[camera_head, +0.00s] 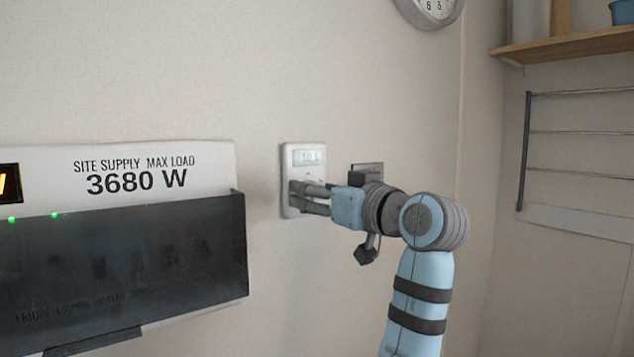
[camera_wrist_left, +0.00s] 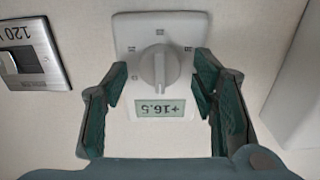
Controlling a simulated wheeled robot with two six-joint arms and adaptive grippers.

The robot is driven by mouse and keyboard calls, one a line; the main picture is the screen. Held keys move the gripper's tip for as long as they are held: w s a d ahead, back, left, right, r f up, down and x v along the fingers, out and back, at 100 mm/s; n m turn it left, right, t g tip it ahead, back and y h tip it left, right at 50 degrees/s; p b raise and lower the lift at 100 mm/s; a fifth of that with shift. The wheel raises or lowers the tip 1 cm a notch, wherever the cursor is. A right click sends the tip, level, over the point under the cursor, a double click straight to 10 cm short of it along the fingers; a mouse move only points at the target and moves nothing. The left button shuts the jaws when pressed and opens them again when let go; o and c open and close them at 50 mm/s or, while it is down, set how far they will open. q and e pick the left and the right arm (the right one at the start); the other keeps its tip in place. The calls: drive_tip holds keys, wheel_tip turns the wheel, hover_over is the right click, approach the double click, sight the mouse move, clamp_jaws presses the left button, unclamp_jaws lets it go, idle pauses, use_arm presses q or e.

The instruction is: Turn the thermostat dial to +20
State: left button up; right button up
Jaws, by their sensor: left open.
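The thermostat (camera_head: 303,160) is a white wall unit with a small display at its top and is partly hidden by my left gripper in the head view. In the left wrist view it appears upside down, with the round white dial (camera_wrist_left: 159,68) and the display (camera_wrist_left: 163,109), which reads +16.5. My left gripper (camera_head: 308,198) is in front of the thermostat's lower half. In the left wrist view my left gripper (camera_wrist_left: 155,85) is open, one finger on each side of the dial, with visible gaps. My right gripper is not in view.
A sign reading 3680 W (camera_head: 137,182) and a dark box (camera_head: 120,265) are on the wall to the left. A metal switch plate (camera_head: 368,168) is just right of the thermostat. A clock (camera_head: 430,10), wooden shelf (camera_head: 570,45) and wire rack (camera_head: 575,131) are further right.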

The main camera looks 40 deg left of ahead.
use_arm(q)
drive_tip(key=shift+a, duration=0.2)
drive_tip(key=shift+d+r, duration=0.1)
drive_tip(key=shift+d, duration=0.05)
drive_tip(key=shift+c, duration=0.6)
drive_tip(key=c, duration=1)
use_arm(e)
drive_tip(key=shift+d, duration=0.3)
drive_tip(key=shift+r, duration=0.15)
use_arm(q)
drive_tip(key=shift+w+f+m+p, duration=0.1)
drive_tip(key=shift+f+m+p, duration=0.05)
drive_tip(key=shift+m+p, duration=5.25)
drive_tip(key=shift+w+f+m+p, duration=0.1)
drive_tip(key=shift+f+m+p, duration=0.05)
drive_tip(key=shift+m+p, duration=5.25)
use_arm(e)
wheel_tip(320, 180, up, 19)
drive_tip(key=b, duration=0.2)
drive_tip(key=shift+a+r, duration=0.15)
use_arm(q)
drive_tip(key=shift+m, duration=1.2)
